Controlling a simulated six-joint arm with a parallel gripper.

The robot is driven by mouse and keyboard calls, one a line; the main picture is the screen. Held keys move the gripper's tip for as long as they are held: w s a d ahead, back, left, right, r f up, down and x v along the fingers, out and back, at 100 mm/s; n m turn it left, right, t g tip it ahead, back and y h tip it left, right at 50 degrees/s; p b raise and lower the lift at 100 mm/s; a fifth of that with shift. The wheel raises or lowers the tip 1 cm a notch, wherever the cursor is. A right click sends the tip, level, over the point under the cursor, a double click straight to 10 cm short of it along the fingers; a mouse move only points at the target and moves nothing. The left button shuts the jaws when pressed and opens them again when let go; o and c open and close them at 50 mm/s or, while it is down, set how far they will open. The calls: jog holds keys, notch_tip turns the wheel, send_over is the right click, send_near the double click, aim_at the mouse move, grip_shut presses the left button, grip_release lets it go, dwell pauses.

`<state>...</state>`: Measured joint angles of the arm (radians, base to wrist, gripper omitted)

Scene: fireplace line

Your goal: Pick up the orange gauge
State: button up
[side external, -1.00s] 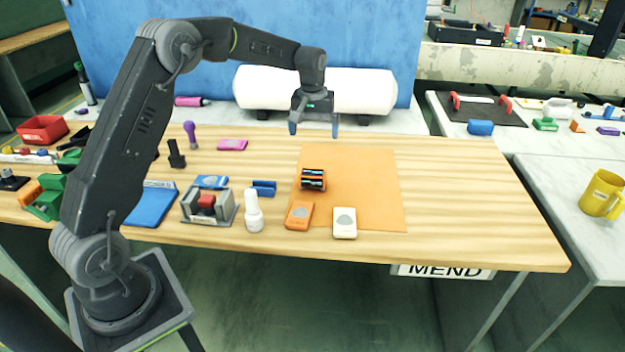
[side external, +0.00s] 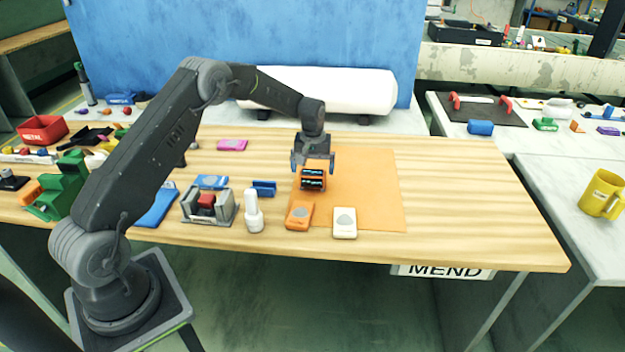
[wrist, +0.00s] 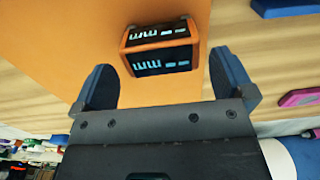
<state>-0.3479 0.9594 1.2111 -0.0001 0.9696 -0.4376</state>
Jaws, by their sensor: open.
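The orange gauge (side external: 312,181) is a small orange box with dark display faces, resting on the orange mat (side external: 370,190) near its left edge. In the wrist view the gauge (wrist: 160,50) shows glowing pale marks on two dark faces, just beyond and between the fingertips. My gripper (side external: 313,168) is open and empty, pointing down over the gauge. One finger shows on each side of it in the side view. In the wrist view my gripper (wrist: 163,66) has clear space between the fingers and the gauge; I cannot tell the exact height gap.
An orange device (side external: 299,215) and a white device (side external: 344,223) lie in front of the gauge. A white bottle (side external: 253,212), a blue block (side external: 264,188) and a grey fixture (side external: 209,206) stand to the left. The table's right side is clear.

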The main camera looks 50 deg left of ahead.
aim_at(312, 172)
notch_tip(312, 172, down, 5)
jog(key=shift+r, duration=0.1)
jog(key=c, duration=0.8)
jog(key=shift+r, duration=0.15)
